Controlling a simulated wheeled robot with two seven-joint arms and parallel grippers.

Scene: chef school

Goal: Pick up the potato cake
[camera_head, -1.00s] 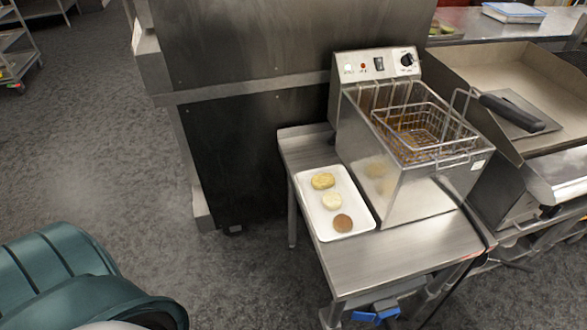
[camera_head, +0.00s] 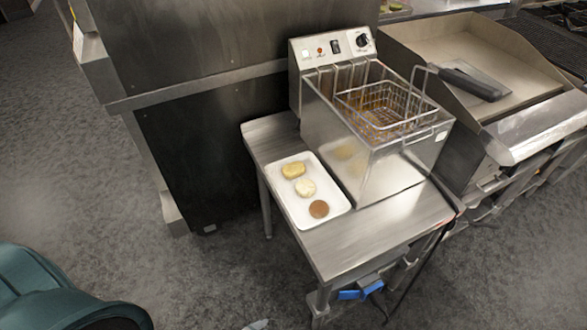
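A white tray (camera_head: 336,206) lies on the left part of a steel table and holds three pieces in a row. The far one is a golden-yellow oval piece (camera_head: 293,170). The middle one is a pale, cream-coloured round piece (camera_head: 305,188). The near one is a brown round patty (camera_head: 319,209). I cannot tell for sure which of them is the potato cake; the golden and the pale ones look most like it. Neither gripper can be made out in this view.
A steel fryer (camera_head: 385,170) with a wire basket (camera_head: 385,110) stands right of the tray on the steel table (camera_head: 350,240). A flat griddle (camera_head: 500,65) is further right. A tall dark steel unit (camera_head: 200,150) stands behind. Open floor (camera_head: 60,170) lies to the left.

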